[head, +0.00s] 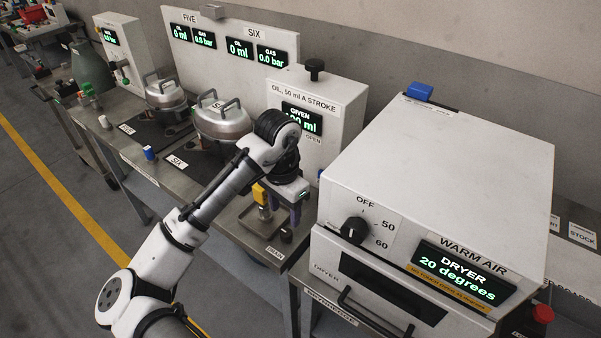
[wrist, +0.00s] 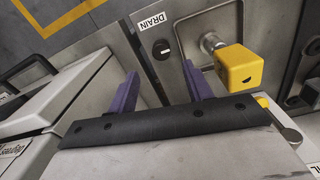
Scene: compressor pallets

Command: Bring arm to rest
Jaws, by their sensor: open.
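My arm reaches from the lower left of the head view to the bench, bent at the wrist. My gripper (head: 290,210) points down between the oil dispenser and the dryer, partly hidden by my wrist. In the wrist view my gripper (wrist: 160,88) shows two purple fingers spread apart with nothing held between them. A yellow block on a metal stem (wrist: 238,67) is just right of the fingers, apart from them as far as I can tell. A DRAIN label (wrist: 151,22) and a small black round part (wrist: 161,49) lie beyond the fingers.
The white dryer (head: 440,170) stands close on the right. The oil dispenser (head: 340,105) is behind my wrist. Two silver compressors (head: 222,120) (head: 167,92) sit on the bench to the left. The floor beside the yellow line (head: 65,190) is clear.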

